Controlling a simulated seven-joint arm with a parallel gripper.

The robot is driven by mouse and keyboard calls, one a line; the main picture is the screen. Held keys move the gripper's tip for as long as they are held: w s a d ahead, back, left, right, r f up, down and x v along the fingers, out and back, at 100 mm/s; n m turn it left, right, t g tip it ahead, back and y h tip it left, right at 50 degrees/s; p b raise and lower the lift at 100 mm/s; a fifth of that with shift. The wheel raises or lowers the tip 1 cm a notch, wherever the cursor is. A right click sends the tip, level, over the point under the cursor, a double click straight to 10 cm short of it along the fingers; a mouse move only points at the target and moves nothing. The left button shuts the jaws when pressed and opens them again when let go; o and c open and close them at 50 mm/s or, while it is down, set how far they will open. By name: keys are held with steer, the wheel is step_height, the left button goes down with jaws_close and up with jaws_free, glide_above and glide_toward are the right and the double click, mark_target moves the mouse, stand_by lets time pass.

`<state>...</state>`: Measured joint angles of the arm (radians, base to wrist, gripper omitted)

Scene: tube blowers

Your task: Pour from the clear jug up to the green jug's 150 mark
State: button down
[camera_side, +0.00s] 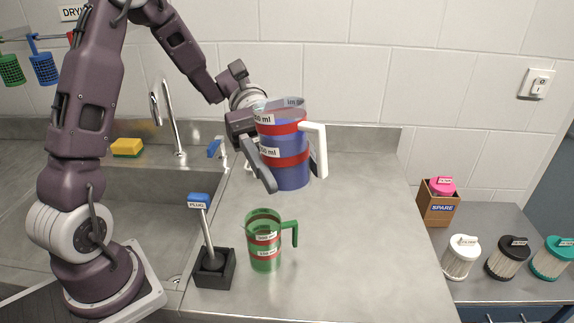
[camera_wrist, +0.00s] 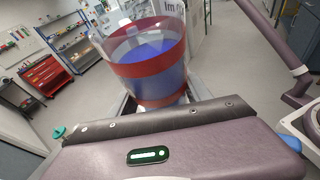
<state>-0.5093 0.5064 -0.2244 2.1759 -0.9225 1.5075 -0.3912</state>
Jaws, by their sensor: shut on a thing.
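The clear jug (camera_side: 288,174) has red bands, white labels and a white handle, and holds blue liquid. My gripper (camera_side: 291,172) is shut on it and holds it in the air, nearly upright, above and behind the green jug. In the wrist view the clear jug (camera_wrist: 150,72) shows close up with the blue liquid inside. The green jug (camera_side: 262,254) stands upright on the steel counter, with red bands, white labels and a green handle on its right. I see no blue liquid in it. Its label figures are too small to read surely.
A blue-handled plug (camera_side: 208,238) stands in a dark holder (camera_side: 216,274) just left of the green jug. The sink (camera_side: 160,205) and tap (camera_side: 170,115) are further left. Lidded containers (camera_side: 505,260) and a SPARE box (camera_side: 438,208) sit at right. The counter right of the green jug is clear.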

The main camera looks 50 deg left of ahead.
mark_target(303, 165)
steer(key=shift+w+d+r+m+h, duration=0.1)
steer(key=shift+d+r+m+h, duration=0.1)
steer(key=shift+d+h, duration=0.35)
steer(key=shift+d+r+m+h, duration=0.2)
steer(key=shift+d+h, duration=0.1)
steer(key=shift+h, duration=0.35)
steer(key=shift+d+r+m+g+h, duration=0.15)
steer(key=shift+d+m+g+h, duration=0.15)
steer(key=shift+h, duration=0.3)
steer(key=shift+w+d+r+m+g+h, duration=0.15)
steer(key=shift+d+m+g+h, duration=0.2)
steer(key=shift+h, duration=0.35)
steer(key=shift+d+r+m+g+h, duration=0.1)
steer(key=shift+d+m+g+h, duration=0.15)
steer(key=shift+h, duration=0.3)
steer(key=shift+d+m+g+h, duration=0.1)
steer(key=shift+m+g+h, duration=0.2)
steer(key=shift+h, duration=0.25)
steer(key=shift+d+m+g+h, duration=0.1)
steer(key=shift+m+g+h, duration=0.8)
steer(key=shift+m+h, duration=0.1)
